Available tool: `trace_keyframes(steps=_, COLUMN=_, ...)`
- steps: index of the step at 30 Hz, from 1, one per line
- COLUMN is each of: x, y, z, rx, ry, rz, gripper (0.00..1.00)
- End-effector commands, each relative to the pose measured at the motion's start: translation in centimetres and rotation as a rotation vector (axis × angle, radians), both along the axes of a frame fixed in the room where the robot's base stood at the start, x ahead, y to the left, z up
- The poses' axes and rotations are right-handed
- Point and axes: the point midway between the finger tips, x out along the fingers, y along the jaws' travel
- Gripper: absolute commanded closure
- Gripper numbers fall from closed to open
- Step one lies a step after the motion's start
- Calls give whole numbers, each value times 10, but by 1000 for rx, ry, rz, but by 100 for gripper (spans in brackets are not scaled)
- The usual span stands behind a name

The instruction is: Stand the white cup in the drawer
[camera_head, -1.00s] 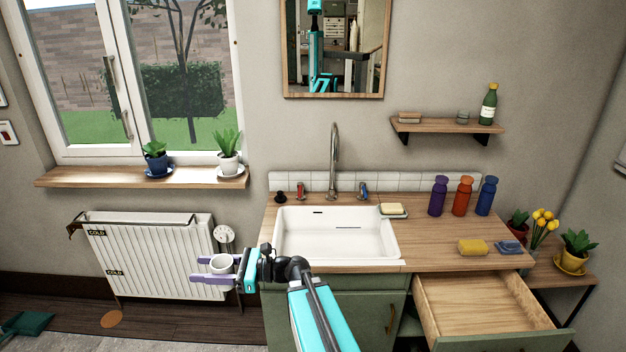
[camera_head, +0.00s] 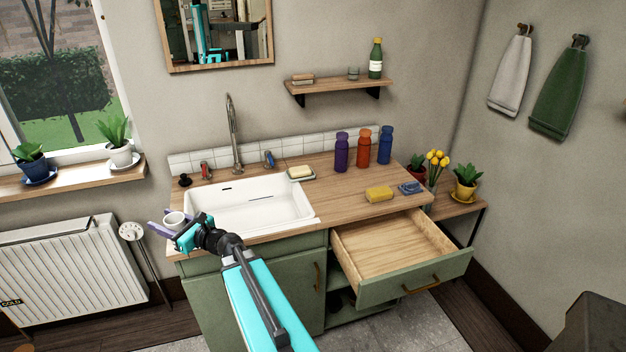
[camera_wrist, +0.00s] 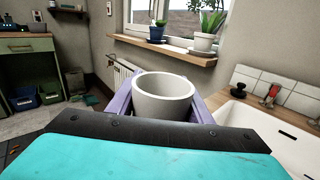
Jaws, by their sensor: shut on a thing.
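The white cup (camera_head: 174,220) is held upright between the purple fingers of my gripper (camera_head: 168,224), at the left end of the sink counter. In the wrist view the cup (camera_wrist: 163,97) shows its open rim, and the fingers of my gripper (camera_wrist: 162,104) lie on both sides of it. The cup looks empty as far as its inside shows. The drawer (camera_head: 400,250) is pulled out of the green cabinet at the right, below the counter. Its wooden floor is bare. The cup is well to the left of the drawer.
The white sink (camera_head: 250,205) lies between cup and drawer, with a tall tap (camera_head: 233,130) behind. A yellow sponge (camera_head: 379,194) and a blue cloth (camera_head: 411,188) lie on the counter behind the drawer. Purple, orange and blue bottles (camera_head: 364,146) stand farther back.

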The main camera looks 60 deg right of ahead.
Motion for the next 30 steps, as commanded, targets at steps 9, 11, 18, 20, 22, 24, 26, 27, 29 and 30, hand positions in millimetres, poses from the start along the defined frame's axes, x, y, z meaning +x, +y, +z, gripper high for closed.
trace_keyframes(steps=9, x=-15, y=-116, z=-3, rx=-1, ry=-2, rz=-273, gripper=80)
trace_keyframes(steps=11, x=-21, y=-136, z=-3, rx=-1, ry=-1, rz=-321, gripper=80)
trace_keyframes(steps=18, x=-51, y=-217, z=0, rx=-1, ry=-1, rz=-501, gripper=80)
trace_keyframes(steps=20, x=-60, y=-236, z=1, rx=-2, ry=-2, rz=-544, gripper=80)
trace_keyframes(steps=22, x=-72, y=-258, z=2, rx=-2, ry=-1, rz=-593, gripper=80)
trace_keyframes(steps=24, x=-84, y=-280, z=2, rx=-2, ry=-1, rz=-641, gripper=80)
trace_keyframes(steps=26, x=-96, y=-298, z=4, rx=-3, ry=-2, rz=-681, gripper=80)
trace_keyframes(steps=27, x=-104, y=-310, z=4, rx=-3, ry=-1, rz=-706, gripper=80)
trace_keyframes(steps=29, x=-117, y=-328, z=5, rx=-2, ry=-1, rz=-745, gripper=80)
trace_keyframes(steps=30, x=-125, y=-338, z=5, rx=-2, ry=-2, rz=-769, gripper=80)
